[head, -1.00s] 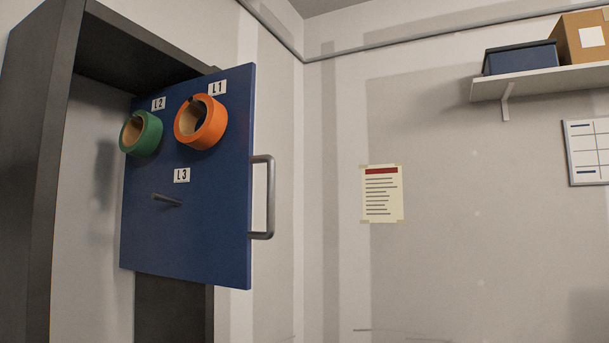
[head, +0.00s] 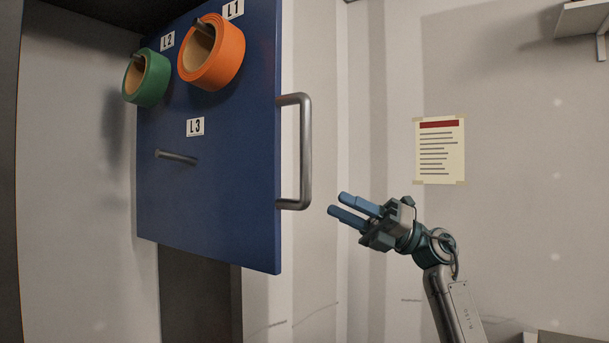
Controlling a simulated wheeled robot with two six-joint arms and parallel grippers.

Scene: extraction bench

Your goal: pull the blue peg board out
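The blue peg board (head: 215,225) hangs upright in a dark frame at the left. A grey bar handle (head: 304,150) is fixed to its right edge. An orange tape roll (head: 232,55) hangs on the peg marked L1 and a green tape roll (head: 157,80) on the peg marked L2. The L3 peg (head: 176,157) is bare. My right gripper (head: 337,204) is right of and a little below the handle, apart from it. Its blue fingers point left toward the board with a gap between them, and nothing is held. My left gripper is not in view.
The dark frame (head: 10,190) stands at the left edge. A shelf (head: 585,18) is on the wall at the upper right. A paper notice (head: 440,150) is taped to the back wall. The space between the handle and the notice is clear.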

